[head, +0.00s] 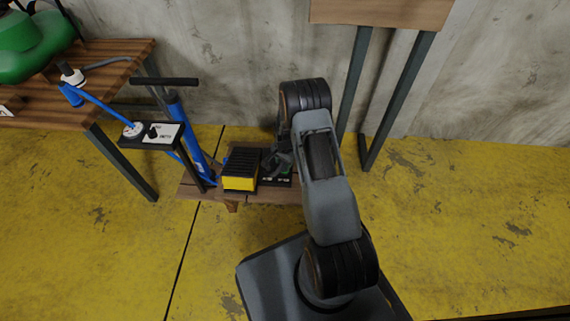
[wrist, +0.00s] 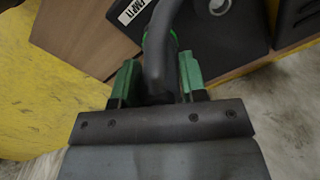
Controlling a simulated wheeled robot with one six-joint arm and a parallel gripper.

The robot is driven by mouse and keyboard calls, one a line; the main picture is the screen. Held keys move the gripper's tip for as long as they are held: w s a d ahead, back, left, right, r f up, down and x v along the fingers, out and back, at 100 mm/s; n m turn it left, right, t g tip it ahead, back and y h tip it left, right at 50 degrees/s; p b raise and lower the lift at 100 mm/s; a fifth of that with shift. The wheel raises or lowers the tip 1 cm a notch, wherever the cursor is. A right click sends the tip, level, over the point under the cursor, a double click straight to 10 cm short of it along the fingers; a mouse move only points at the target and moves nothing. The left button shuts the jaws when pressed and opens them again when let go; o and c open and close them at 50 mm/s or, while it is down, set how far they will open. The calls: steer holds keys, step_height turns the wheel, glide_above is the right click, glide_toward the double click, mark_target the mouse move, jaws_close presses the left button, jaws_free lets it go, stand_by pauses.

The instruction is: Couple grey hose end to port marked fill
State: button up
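In the wrist view the two green fingers of my gripper (wrist: 157,80) stand a little apart on either side of the dark grey hose (wrist: 160,40). The hose bends up from between them to the top edge. A dark piece fills the space at the finger bases, so my gripper appears shut on the hose end, though the contact is partly hidden. Behind the hose is a green ring (wrist: 174,40) on a black box (wrist: 212,45). A label on the box (wrist: 133,10) reads like EMPTY. In the head view my arm hides most of the labelled black panel (head: 275,182); its labels are too small to read surely.
A low wooden bench (head: 255,196) carries a black and yellow unit (head: 240,172) left of the panel. A blue pump (head: 188,135) and a small stand with a gauge (head: 150,136) are further left. Tables stand at left (head: 100,60) and back right (head: 380,12). The yellow floor at right is clear.

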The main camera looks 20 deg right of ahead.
steer(key=c, duration=0.5)
steer(key=shift+r, duration=0.15)
steer(key=shift+c, duration=0.2)
steer(key=shift+r+p, duration=0.3)
steer(key=shift+r+p, duration=0.3)
steer(key=shift+r, duration=0.1)
stand_by(0.4)
steer(key=shift+r+p, duration=0.85)
steer(key=shift+r, duration=0.35)
step_height(320, 180, up, 5)
steer(key=p, duration=0.3)
